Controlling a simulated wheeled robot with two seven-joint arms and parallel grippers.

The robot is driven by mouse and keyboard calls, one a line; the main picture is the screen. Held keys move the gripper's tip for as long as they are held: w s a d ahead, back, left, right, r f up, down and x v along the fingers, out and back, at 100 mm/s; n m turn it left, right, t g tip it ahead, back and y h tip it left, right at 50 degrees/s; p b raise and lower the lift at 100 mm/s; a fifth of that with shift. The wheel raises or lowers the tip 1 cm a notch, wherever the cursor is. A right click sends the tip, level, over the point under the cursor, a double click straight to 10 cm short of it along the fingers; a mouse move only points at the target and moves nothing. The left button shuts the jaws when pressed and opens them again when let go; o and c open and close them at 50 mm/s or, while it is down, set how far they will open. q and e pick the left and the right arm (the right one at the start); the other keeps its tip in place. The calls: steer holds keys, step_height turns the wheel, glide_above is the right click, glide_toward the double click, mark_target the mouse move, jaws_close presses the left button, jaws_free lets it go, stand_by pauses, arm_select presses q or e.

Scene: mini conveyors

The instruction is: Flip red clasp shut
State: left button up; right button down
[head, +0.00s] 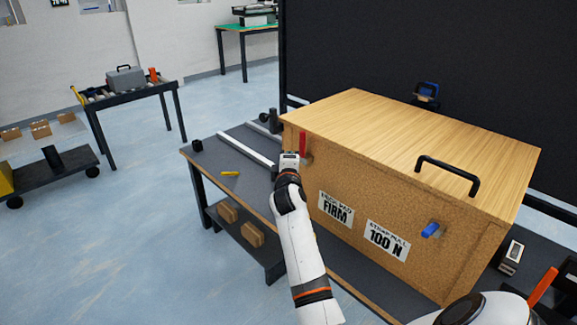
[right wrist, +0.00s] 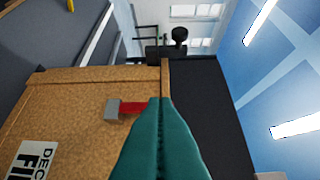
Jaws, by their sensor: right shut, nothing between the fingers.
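The red clasp (head: 303,144) is on the front face of the wooden crate (head: 400,130), near its top left corner. Its red lever stands upright in the head view. In the right wrist view the red lever (right wrist: 131,108) runs from a grey block (right wrist: 112,111) to behind my fingers. My right gripper (right wrist: 160,103) is shut and empty, its teal fingers overlapping the lever's end; contact cannot be told. In the head view the right gripper (head: 290,158) is just below the clasp, its fingertips hard to make out. My left gripper is not in view.
A blue clasp (head: 431,230) is on the crate's front at right, below a black handle (head: 447,175). The crate stands on a dark bench (head: 235,160) with pale rails. A yellow piece (head: 230,173) lies on the bench's left part. A dark panel (head: 430,60) stands behind.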

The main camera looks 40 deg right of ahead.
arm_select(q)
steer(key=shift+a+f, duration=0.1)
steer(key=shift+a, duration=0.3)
arm_select(e)
steer(key=shift+v, duration=1.95)
